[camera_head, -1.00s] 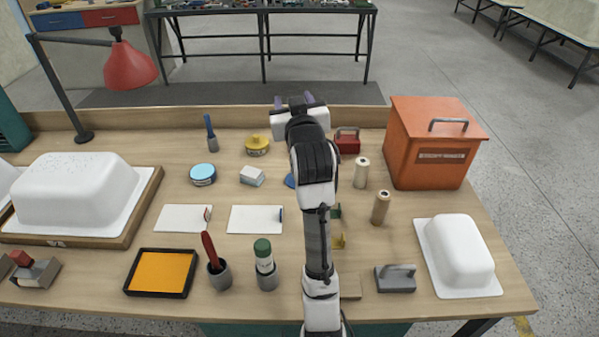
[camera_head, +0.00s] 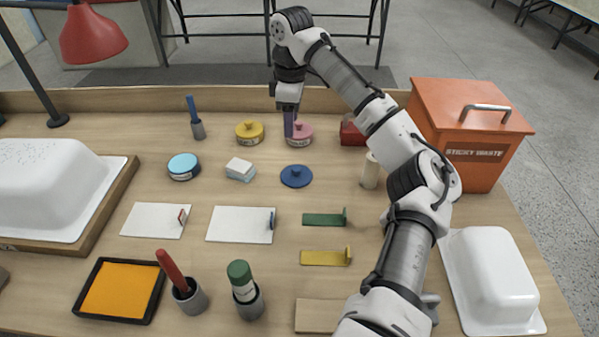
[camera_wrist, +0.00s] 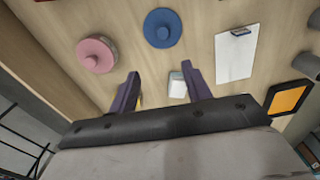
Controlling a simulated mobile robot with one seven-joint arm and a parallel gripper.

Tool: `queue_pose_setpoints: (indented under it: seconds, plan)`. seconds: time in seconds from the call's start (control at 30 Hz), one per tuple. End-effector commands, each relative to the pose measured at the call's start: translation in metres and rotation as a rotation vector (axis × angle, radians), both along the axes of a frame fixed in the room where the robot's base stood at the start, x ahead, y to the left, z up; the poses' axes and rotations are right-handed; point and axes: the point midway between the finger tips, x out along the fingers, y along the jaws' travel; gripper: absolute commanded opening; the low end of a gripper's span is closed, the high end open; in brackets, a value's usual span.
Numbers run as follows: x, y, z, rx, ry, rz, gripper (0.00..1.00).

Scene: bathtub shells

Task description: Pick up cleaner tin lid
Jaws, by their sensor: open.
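A round dark blue lid (camera_head: 297,176) with a centre knob lies flat on the bench, right of the white block. It also shows in the wrist view (camera_wrist: 162,28). A light blue tin (camera_head: 184,167) without a knobbed top stands to its left. A yellow tin (camera_head: 249,131) and a pink tin (camera_head: 299,133) wear knobbed lids; the pink one is left in the wrist view (camera_wrist: 96,54). I cannot read which is the cleaner tin. My gripper (camera_head: 289,131) points down, open and empty, its purple fingers overlapping the pink tin's left edge in the head view.
A small white block (camera_head: 240,169) stands left of the blue lid. Green (camera_head: 324,219) and yellow (camera_head: 325,257) scrapers lie nearer the front. An orange waste box (camera_head: 468,130) stands at right, behind a white tub shell (camera_head: 492,275). Bench around the blue lid is clear.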

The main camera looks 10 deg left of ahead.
Motion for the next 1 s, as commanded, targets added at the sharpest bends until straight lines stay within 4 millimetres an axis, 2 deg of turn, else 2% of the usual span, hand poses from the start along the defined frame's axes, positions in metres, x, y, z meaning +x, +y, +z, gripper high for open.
queue_pose_setpoints:
  seconds: [0.17,0.5,0.77,1.0]
  plan:
    - [-0.001,-0.011,-0.014,-0.033,0.031,0.003,0.49]
    - [-0.003,-0.01,-0.075,-0.03,0.029,0.003,0.49]
    - [-0.004,-0.011,-0.093,-0.028,0.027,0.002,0.49]
    - [-0.007,-0.012,-0.128,-0.029,0.028,0.001,0.49]
